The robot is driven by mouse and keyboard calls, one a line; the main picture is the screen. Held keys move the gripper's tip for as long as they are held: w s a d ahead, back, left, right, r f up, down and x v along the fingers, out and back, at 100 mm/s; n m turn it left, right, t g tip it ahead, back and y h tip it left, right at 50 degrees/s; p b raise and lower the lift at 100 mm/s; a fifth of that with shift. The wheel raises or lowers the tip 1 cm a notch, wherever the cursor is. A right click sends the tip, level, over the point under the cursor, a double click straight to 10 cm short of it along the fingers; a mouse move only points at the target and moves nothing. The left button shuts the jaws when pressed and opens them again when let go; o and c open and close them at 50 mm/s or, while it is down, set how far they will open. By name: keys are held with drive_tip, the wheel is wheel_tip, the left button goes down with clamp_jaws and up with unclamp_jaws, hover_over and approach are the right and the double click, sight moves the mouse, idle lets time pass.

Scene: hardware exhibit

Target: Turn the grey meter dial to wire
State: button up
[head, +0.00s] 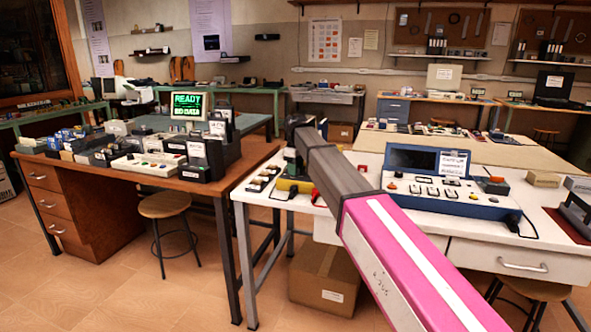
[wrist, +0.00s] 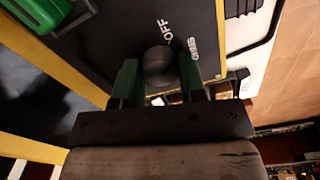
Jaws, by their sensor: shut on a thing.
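The grey meter dial (wrist: 158,60) is a dark round knob on the meter's black face (wrist: 110,45), near the top middle of the wrist view. The white word OFF stands just above it, and another label, hard to read, is at its right. My gripper (wrist: 158,74) has one green finger on each side of the dial and is shut on it. The dial's pointer mark cannot be made out. In the head view my arm hides most of the meter; a yellow part (head: 294,186) shows below my gripper on the white table.
The white table (head: 262,212) also holds a blue instrument console (head: 446,188) right of my arm. Small parts (head: 263,178) lie at its left edge. A wooden desk (head: 190,182) with many devices stands at the left.

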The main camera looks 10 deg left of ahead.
drive_tip(key=m, duration=0.4)
drive_tip(key=shift+m, duration=0.3)
drive_tip(key=m, duration=0.3)
drive_tip(key=shift+m, duration=0.4)
drive_tip(key=m, duration=0.3)
drive_tip(key=shift+m, duration=2)
drive_tip(key=o, duration=0.9)
